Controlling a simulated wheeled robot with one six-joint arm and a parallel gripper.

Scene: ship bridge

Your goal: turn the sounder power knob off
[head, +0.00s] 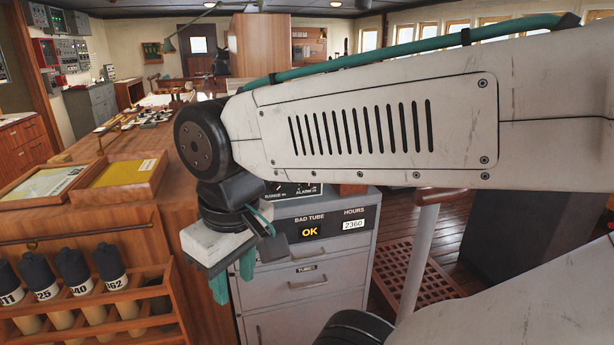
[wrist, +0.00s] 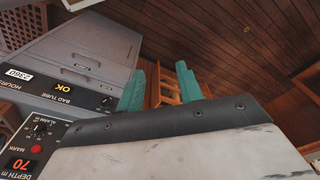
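The sounder panel (head: 292,189) is a dark face above a grey drawer cabinet, mostly hidden by my arm in the head view; the labels RANGE m and ALARM m show. In the wrist view its panel (wrist: 38,140) is at the lower left, with a red 70 depth display, a red button marked MARK and a small black knob (wrist: 40,127) by an ALARM label. I cannot make out a knob labelled power. My gripper (head: 232,278) has teal fingers pointing down in front of the cabinet. In the wrist view the fingers (wrist: 160,85) are apart with nothing between them, clear of the panel.
The grey cabinet (head: 305,280) has drawers and a strip reading BAD TUBE OK and HOURS 2360. A wooden rack (head: 110,305) of numbered dark-capped bottles stands at the lower left. Wooden trays (head: 125,175) lie on the counter.

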